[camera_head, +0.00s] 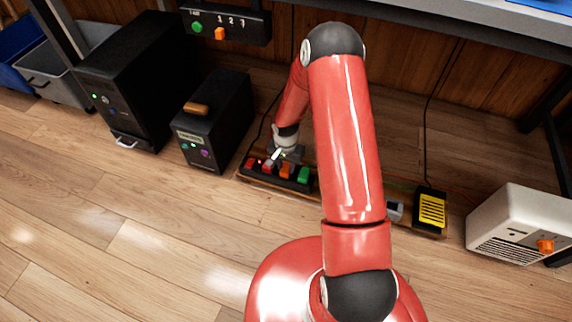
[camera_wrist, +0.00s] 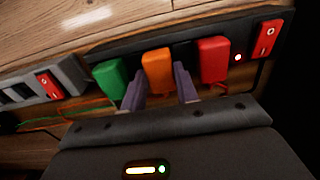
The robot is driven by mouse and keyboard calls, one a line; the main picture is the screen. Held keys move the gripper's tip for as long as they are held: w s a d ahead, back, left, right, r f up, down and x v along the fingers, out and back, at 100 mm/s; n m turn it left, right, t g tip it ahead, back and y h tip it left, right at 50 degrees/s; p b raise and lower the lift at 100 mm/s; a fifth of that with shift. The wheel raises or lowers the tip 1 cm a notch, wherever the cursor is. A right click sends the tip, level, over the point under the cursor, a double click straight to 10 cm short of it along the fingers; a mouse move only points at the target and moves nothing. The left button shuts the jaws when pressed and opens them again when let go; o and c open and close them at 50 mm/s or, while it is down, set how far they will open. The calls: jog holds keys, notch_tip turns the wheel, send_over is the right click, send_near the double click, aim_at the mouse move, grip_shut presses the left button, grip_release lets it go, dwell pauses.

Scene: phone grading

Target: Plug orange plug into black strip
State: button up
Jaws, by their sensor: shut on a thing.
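The orange plug (camera_wrist: 157,68) is between the two fingers of my gripper (camera_wrist: 160,88) in the wrist view, and the fingers are shut on it. It is at the black strip (camera_wrist: 135,42), in line between a green plug (camera_wrist: 110,79) and a red plug (camera_wrist: 213,60). Its prongs are hidden, so I cannot tell how deeply it is seated. A red rocker switch (camera_wrist: 267,38) and a lit red light (camera_wrist: 238,58) are at the strip's right end. In the head view, my gripper (camera_head: 282,158) is low over the black strip (camera_head: 262,177), beside the orange plug (camera_head: 286,171).
A grey strip (camera_wrist: 70,70) with a red switch lies left of the black strip in the wrist view. In the head view, a black box (camera_head: 215,118), a yellow-faced unit (camera_head: 431,209) and a white heater-like box (camera_head: 515,222) stand around. The wooden floor in front is clear.

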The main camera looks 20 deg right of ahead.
jog(key=o, duration=1.2)
jog(key=shift+f, duration=0.1)
notch_tip(320, 180, up, 8)
jog(key=shift+f+p, duration=0.1)
jog(key=shift+p, duration=0.8)
jog(key=s+r+n+t+h+p, duration=0.1)
jog(key=s+r+n+p, duration=0.2)
jog(key=r, duration=1.2)
jog(key=s+r+t+p, duration=0.25)
jog(key=s+r, duration=0.25)
jog(key=r, duration=1.1)
jog(key=s+r+n+p, duration=0.1)
jog(key=s+r, duration=0.4)
jog(key=s+a+r+n+t+p, duration=0.1)
jog(key=s+r+p, duration=0.1)
jog(key=s+r, duration=0.3)
jog(key=s+a+r+n+t+y+p, duration=0.1)
jog(key=s+r+n+p, duration=0.1)
jog(key=s+r, duration=0.3)
jog(key=shift+s+a+r, duration=0.1)
jog(key=shift+s, duration=1)
